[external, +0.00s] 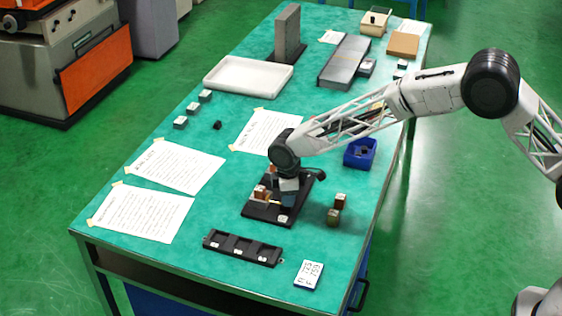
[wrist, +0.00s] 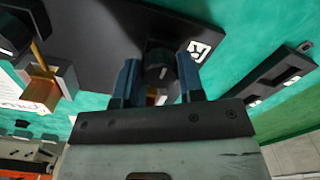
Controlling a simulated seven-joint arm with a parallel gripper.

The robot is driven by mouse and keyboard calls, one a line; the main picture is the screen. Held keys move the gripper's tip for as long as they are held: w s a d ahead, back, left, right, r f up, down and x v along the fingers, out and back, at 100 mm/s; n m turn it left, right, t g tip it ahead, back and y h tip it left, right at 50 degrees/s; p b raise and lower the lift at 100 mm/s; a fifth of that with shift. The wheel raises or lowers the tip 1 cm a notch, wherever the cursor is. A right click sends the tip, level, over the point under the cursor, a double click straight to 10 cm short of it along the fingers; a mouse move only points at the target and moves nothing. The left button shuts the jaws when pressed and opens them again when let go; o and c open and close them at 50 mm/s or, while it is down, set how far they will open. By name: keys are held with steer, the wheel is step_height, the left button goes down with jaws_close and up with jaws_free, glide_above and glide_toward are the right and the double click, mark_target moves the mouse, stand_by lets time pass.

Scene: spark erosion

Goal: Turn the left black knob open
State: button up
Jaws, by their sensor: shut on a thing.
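A black base plate (external: 258,212) lies flat on the table in the external view; it also shows in the wrist view (wrist: 95,35) with a white printed tag on it. My gripper (external: 288,203) points down over its front part. In the wrist view, my gripper's blue fingers (wrist: 158,75) are shut on a round black knob (wrist: 157,58), one finger on each side. A second black knob (wrist: 14,32) shows at the upper left of the wrist view, apart from the fingers. A brass rod and grey block (wrist: 45,72) stand near it. The gripped knob is hidden in the external view.
A black slotted rack (external: 242,248) and a white display (external: 309,274) lie in front. A blue bin (external: 360,153) stands behind right. Paper sheets (external: 140,212) lie flat at left.

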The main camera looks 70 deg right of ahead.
stand_by(0.3)
steer(key=o, duration=0.9)
steer(key=shift+r, duration=3.9)
